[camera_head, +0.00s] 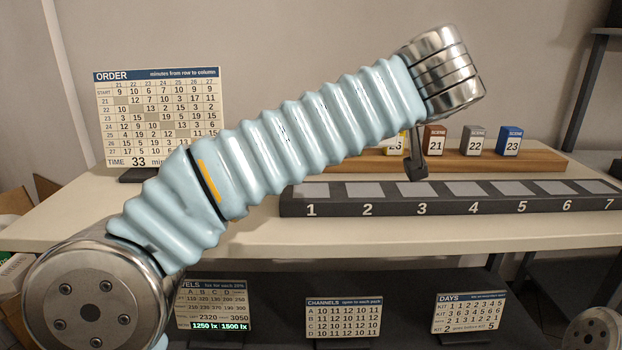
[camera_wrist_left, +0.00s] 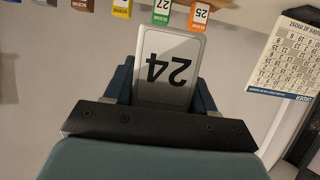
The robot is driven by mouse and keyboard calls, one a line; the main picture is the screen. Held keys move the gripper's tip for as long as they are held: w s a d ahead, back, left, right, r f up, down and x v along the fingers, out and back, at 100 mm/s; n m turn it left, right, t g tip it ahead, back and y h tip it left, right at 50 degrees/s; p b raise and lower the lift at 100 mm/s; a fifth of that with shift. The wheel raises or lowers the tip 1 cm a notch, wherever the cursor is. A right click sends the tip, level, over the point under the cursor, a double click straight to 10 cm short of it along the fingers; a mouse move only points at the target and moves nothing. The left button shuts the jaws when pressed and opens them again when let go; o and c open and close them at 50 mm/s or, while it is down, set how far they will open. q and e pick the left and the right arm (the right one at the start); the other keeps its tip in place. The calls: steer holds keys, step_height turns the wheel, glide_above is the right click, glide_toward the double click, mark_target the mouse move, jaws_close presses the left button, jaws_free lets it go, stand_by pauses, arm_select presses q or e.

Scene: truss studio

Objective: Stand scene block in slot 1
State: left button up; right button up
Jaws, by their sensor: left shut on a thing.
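My left gripper (camera_wrist_left: 164,90) is shut on a white-grey scene block (camera_wrist_left: 172,52) marked 24, which appears upside down in the left wrist view. In the head view my arm crosses the picture; only a dark part of the left gripper (camera_head: 416,168) shows below the wrist, and the held block is hidden. The dark slot rack (camera_head: 450,208) lies on the table with numbered slots. Slot 1 (camera_head: 314,191) is at its left end and looks empty. The gripper is above and behind the rack, to the right of slot 1. My right gripper is out of view.
On a wooden ledge (camera_head: 530,160) behind the rack stand brown block 21 (camera_head: 434,140), grey block 22 (camera_head: 475,141), blue block 23 (camera_head: 510,142) and a partly hidden block 26. Green block 27 (camera_wrist_left: 162,10) and orange block 25 (camera_wrist_left: 199,14) show in the wrist view. An ORDER board (camera_head: 150,110) stands left.

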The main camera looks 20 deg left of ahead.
arm_select(q)
steer(key=w+a+f, duration=0.2)
steer(key=a+f, duration=0.1)
steer(key=a, duration=0.1)
steer(key=w+a+f+b, duration=0.1)
steer(key=a+f, duration=0.1)
steer(key=a, duration=0.2)
steer(key=w+a+f+b, duration=0.1)
steer(key=w+a+f, duration=0.1)
steer(key=a+f, duration=0.1)
steer(key=shift+w+a+f, duration=0.3)
steer(key=shift+a, duration=0.15)
steer(key=f, duration=0.1)
steer(key=f+b, duration=0.1)
steer(key=a+f+b, duration=0.1)
steer(key=f, duration=0.1)
steer(key=shift+w, duration=0.25)
steer(key=shift+f, duration=0.2)
steer(key=shift+r, duration=0.1)
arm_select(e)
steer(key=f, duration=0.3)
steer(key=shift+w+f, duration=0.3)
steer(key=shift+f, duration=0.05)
